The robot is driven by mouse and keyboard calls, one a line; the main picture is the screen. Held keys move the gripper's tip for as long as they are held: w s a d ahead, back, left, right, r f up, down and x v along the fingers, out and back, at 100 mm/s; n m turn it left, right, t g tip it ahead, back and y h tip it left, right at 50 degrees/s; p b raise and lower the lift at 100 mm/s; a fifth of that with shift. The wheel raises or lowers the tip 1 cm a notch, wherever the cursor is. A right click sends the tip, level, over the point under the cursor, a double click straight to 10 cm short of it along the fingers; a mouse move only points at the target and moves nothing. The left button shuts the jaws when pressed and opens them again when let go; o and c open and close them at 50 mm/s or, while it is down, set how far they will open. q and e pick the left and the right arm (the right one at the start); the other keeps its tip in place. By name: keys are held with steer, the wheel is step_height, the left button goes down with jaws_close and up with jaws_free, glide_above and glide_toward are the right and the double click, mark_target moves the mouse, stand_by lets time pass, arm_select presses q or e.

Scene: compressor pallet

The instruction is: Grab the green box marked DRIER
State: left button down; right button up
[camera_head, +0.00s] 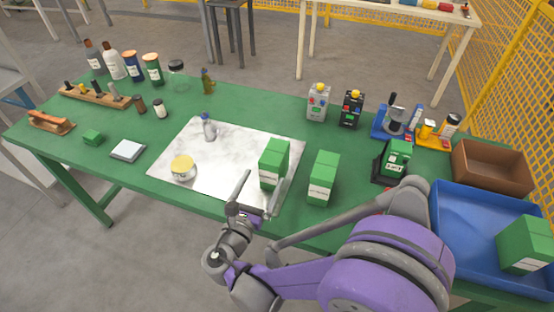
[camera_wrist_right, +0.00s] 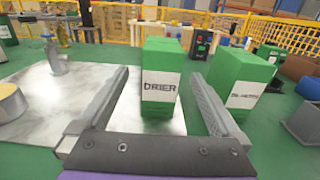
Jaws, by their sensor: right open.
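The green box marked DRIER (camera_wrist_right: 161,88) stands upright, centred between my right fingers in the right wrist view, its white label facing me. In the head view this box (camera_head: 272,164) stands on the right part of the pale marbled slab (camera_head: 215,175). My right gripper (camera_head: 262,184) is open and empty at the near side of the box. In the right wrist view its two fingers (camera_wrist_right: 159,76) point towards the box, one on each side, with visible gaps. I cannot tell how far the fingertips overlap the box. My left gripper is out of view.
A second green box (camera_head: 322,180) with a white label stands close to the right. A yellow-topped tin (camera_head: 183,168) and a small grey bottle (camera_head: 208,127) are on the slab. A blue tray (camera_head: 459,235) holding another green box (camera_head: 527,240) lies at the right.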

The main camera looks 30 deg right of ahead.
mark_target(275, 158)
steer(key=x, duration=0.9)
steer(key=shift+d+f, duration=0.15)
steer(key=shift+c, duration=0.2)
jaws_close()
